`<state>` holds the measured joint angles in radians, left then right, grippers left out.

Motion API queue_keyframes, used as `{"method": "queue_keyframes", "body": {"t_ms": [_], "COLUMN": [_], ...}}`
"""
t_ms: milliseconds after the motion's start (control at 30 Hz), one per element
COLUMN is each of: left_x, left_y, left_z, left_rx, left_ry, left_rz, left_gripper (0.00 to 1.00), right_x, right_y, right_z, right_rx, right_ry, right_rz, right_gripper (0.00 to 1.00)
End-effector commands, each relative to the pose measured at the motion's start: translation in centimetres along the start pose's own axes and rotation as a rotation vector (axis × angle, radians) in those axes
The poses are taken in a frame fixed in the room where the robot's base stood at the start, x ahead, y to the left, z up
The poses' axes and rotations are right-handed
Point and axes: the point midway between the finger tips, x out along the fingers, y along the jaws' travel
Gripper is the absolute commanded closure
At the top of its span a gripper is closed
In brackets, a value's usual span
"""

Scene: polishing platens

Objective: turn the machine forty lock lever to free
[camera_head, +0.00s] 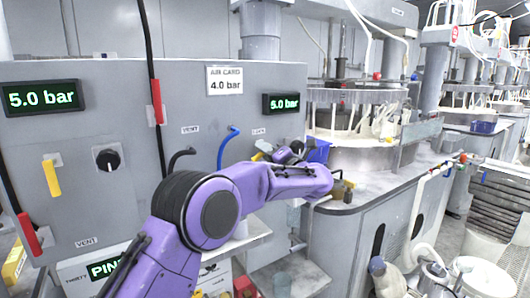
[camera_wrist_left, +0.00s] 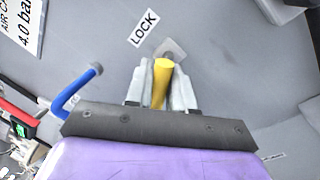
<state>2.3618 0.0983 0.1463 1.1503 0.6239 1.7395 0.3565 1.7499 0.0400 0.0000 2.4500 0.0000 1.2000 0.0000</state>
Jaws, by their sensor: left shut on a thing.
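The yellow lock lever (camera_wrist_left: 162,72) stands out from a small grey plate on the panel, beside a LOCK label (camera_wrist_left: 143,29) in the left wrist view. My left gripper (camera_wrist_left: 162,88) is shut on the lever, with one pale finger on each side of it. In the head view, my left gripper (camera_head: 276,153) is at the right part of the grey panel, below the lower display, and a bit of the yellow lever (camera_head: 263,146) shows beside it. The lever's base is partly hidden there. My right gripper is not in view.
Another yellow lever (camera_head: 51,178) and a black knob (camera_head: 108,160) are farther left. Displays (camera_head: 284,103) read 5.0 bar; a card (camera_head: 225,80) reads 4.0 bar. A polishing machine (camera_head: 350,156) stands right.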

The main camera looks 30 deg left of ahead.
Motion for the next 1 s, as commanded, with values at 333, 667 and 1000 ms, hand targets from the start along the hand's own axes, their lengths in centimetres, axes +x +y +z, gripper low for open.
{"method": "queue_keyframes", "body": {"t_ms": [333,667,1000], "left_x": [0.0,-3.3,-10.0], "left_y": [0.1,-0.3,-0.1], "left_z": [0.1,-0.1,0.0], "left_rx": [0.000,0.000,-0.001], "left_ry": [-0.002,-0.007,-0.004], "left_rz": [0.001,0.001,0.001], "left_gripper": [0.60,0.60,0.60], "right_x": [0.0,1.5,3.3], "right_y": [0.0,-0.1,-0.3], "right_z": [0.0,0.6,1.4], "right_rx": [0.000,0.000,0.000], "right_ry": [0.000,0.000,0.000], "right_rz": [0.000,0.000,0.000], "right_gripper": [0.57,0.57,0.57]}}
